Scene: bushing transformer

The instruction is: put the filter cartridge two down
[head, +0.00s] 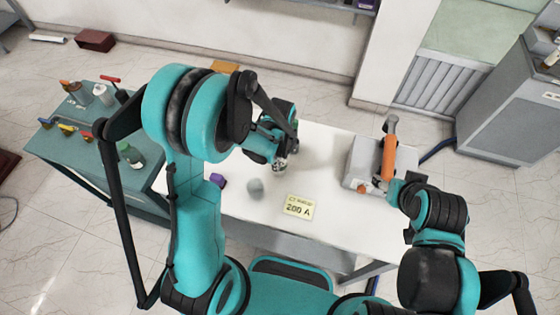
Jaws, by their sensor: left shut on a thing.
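My left gripper (280,158) is over the white table (320,160), mostly hidden behind my own left arm links. It is shut on a small greyish thing, taken to be filter cartridge two (279,167), of which only a little shows below the fingers. I cannot tell whether it touches the table. The fingers of my right gripper cannot be made out.
A grey round thing (255,187), a purple block (217,180) and a yellow "200 A" card (299,207) are on the white table. A teal bench (75,150) at left holds a green bottle (131,156) and several tools.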

